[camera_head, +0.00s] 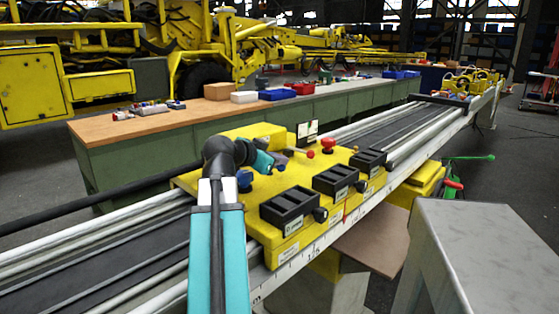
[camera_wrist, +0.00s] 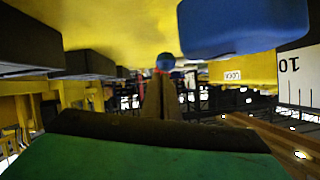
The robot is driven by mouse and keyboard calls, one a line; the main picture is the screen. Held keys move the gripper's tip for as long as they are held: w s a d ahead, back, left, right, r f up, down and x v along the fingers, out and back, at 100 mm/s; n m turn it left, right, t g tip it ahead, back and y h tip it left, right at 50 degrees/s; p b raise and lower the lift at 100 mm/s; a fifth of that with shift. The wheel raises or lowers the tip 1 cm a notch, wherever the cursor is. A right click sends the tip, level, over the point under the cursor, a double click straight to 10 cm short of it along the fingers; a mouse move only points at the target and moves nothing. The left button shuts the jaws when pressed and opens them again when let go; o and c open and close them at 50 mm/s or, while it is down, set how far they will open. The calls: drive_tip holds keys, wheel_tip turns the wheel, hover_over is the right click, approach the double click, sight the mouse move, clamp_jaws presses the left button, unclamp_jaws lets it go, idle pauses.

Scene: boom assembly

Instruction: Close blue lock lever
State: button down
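The blue lock lever is probably the large blue part (camera_wrist: 228,27) at the top of the wrist view, beside a small "LOCK" label (camera_wrist: 232,76). A blue knob (camera_head: 244,180) shows on the yellow carriage (camera_head: 262,225) in the head view, left of my teal wrist; I cannot tell whether they are the same part. My gripper (camera_head: 283,158) is low over the carriage. In the wrist view, its narrow dark fingers (camera_wrist: 161,98) point toward a small blue ball (camera_wrist: 165,62) with red below it. Finger gap and contact are unclear.
Black boxes (camera_head: 290,207) line the carriage's front side, and a red knob (camera_head: 328,145) stands behind them. Rails (camera_head: 95,240) run under the carriage. A long workbench (camera_head: 150,127) is behind, and a grey metal stand (camera_head: 480,240) is at right.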

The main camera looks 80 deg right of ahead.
drive_tip(key=shift+s+r+p, duration=0.1)
drive_tip(key=shift+r+p, duration=0.3)
drive_tip(key=shift+r, duration=0.1)
drive_tip(key=w+a+r+p, duration=0.2)
drive_tip(key=a+r, duration=0.4)
drive_tip(key=a, duration=0.2)
drive_tip(key=shift+w+a+r, duration=0.25)
drive_tip(key=shift+a, duration=0.05)
drive_tip(key=shift+s, duration=0.1)
idle(0.5)
